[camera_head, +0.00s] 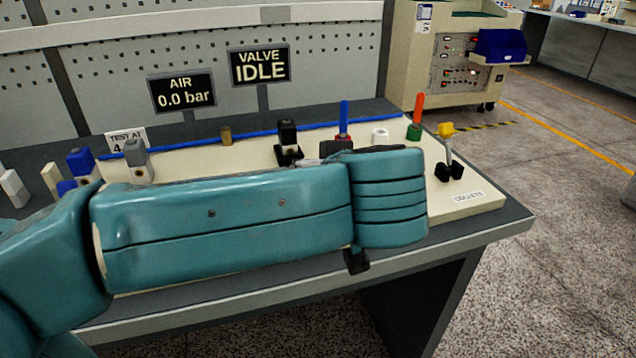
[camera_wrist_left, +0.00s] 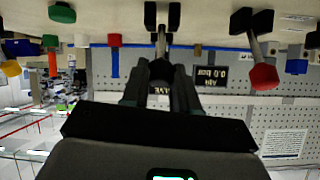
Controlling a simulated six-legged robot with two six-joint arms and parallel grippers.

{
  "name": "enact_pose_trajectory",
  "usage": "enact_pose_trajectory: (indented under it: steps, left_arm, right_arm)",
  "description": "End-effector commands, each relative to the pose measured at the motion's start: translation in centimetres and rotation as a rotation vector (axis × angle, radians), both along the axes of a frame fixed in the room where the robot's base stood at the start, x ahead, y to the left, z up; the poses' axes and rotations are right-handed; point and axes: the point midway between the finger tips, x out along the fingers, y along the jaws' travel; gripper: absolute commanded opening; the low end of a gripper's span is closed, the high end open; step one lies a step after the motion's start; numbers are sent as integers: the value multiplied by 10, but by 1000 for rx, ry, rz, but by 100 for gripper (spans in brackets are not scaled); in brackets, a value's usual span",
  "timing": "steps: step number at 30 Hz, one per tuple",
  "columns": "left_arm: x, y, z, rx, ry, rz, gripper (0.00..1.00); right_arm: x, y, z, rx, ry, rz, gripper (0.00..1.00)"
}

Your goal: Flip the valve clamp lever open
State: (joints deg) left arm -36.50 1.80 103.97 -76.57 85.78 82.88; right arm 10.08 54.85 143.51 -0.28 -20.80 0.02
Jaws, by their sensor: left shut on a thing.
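My left gripper (camera_wrist_left: 160,72) is shut at the end of a lever (camera_wrist_left: 161,40) with a metal arm and a black forked base (camera_wrist_left: 162,15). In the head view my teal left forearm crosses the bench and hides this grip. No legible label marks the held lever as the valve clamp. A red-knobbed lever (camera_wrist_left: 262,72) stands beside it, apart from the fingers. A yellow-knobbed lever (camera_head: 446,140) stands at the bench's right. The valve sign (camera_head: 260,66) reads IDLE. My right gripper is not seen.
The air sign (camera_head: 182,92) reads 0.0 bar. A pegboard (camera_head: 330,60) rises behind; open floor lies right.

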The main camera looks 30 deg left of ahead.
Motion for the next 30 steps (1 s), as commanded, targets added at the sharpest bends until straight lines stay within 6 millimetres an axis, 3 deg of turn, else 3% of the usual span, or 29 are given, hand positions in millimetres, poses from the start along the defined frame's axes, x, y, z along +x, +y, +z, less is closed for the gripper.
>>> enact_pose_trajectory:
  steps: [12,13,15,30]
  left_arm:
    - [-1,-1,-2,6,3,-1,0]
    - [-1,-1,-2,5,4,-1,38]
    - [-1,-1,-2,6,3,0,54]
    - [0,0,3,5,-1,-1,54]
  right_arm:
    - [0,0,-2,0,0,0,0]
    - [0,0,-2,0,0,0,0]
    - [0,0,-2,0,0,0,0]
    - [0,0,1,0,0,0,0]
